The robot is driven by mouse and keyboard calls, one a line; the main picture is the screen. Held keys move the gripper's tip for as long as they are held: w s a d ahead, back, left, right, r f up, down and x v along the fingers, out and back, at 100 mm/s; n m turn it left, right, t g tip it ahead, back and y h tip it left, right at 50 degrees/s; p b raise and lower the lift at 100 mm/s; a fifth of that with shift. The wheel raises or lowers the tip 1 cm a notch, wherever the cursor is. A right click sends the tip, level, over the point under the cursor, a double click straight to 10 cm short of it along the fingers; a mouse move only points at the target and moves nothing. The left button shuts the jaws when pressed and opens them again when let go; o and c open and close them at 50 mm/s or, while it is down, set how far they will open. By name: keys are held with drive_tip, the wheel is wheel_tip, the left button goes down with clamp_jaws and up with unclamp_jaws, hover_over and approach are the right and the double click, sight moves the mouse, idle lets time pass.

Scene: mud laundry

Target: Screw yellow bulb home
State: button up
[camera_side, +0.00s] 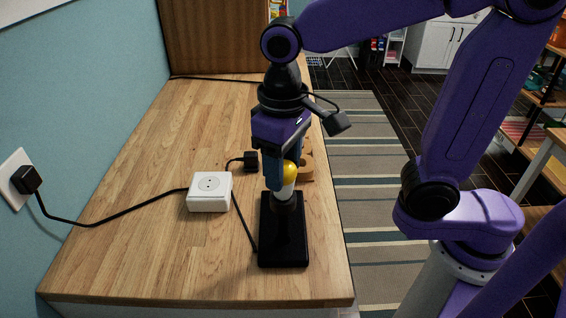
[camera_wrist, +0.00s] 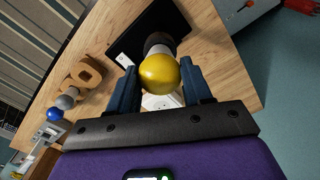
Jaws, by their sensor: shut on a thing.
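The yellow bulb (camera_side: 290,171) stands upright with its white lower part in the dark socket (camera_side: 284,204) of the black lamp base (camera_side: 284,246). How deep it sits in the socket cannot be told. My gripper (camera_side: 279,180) points down over the lamp and is shut on the bulb. In the wrist view the yellow bulb (camera_wrist: 159,73) lies between my two blue fingers (camera_wrist: 159,70), with the dark socket (camera_wrist: 158,40) beyond it. One finger hides part of the bulb in the side view.
A white outlet box (camera_side: 209,193) stands left of the lamp, with a black plug (camera_side: 250,160) behind it. A wooden holder (camera_side: 306,169) is behind the lamp near the counter's right edge. A blue bulb (camera_wrist: 54,114) shows near it. The wooden counter (camera_side: 150,260) is clear at front left.

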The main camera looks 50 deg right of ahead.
drive_tip(key=shift+m, duration=1.6)
clamp_jaws()
drive_tip(key=o, duration=1.4)
unclamp_jaws()
drive_tip(key=c, duration=0.3)
drive_tip(key=shift+c, duration=0.2)
drive_tip(key=shift+r, duration=0.1)
drive_tip(key=shift+r, duration=3.9)
